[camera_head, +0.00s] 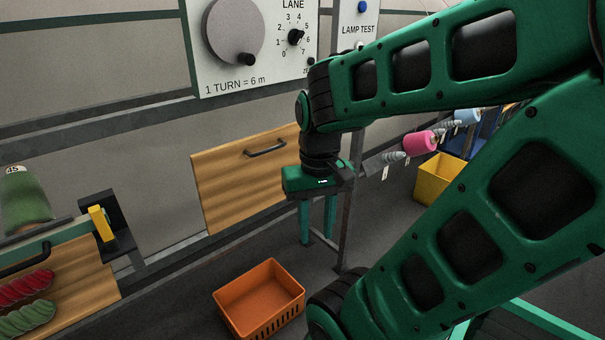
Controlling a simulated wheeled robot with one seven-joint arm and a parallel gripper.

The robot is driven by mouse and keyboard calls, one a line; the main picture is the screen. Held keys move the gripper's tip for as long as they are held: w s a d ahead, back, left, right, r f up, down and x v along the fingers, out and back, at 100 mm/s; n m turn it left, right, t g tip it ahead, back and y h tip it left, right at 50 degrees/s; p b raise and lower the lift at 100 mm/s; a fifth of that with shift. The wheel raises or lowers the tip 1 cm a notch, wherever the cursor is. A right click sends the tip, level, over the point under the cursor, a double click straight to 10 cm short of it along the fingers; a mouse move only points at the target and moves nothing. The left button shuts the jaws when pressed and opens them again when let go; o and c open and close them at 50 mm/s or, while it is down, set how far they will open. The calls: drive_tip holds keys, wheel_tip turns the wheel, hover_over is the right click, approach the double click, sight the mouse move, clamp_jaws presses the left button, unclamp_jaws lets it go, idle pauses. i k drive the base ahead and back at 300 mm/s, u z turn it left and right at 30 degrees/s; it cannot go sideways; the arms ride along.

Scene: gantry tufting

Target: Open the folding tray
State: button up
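A wooden panel (225,190) with a dark bar handle (265,148) stands nearly upright against the grey wall, left of the picture's middle. It looks like the folding tray, folded up flat. My gripper (318,230) is just right of the panel and points down. Its two teal fingers are apart, with nothing visible between them. The gripper's body overlaps the panel's right edge in the picture. I cannot tell how far in front of the panel it is. The handle is in clear view, up and left of the fingers.
An orange crate (240,294) stands on the floor below. A yellow crate (432,182) and pink and blue spools (420,143) are behind my arm. A control panel (262,65) is above. At left, a wooden board (88,290) holds red and green hanks.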

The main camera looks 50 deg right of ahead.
sight(236, 180)
drive_tip(key=z, duration=1.9)
drive_tip(key=k, duration=0.7)
drive_tip(key=u, duration=0.55)
drive_tip(key=i, duration=1)
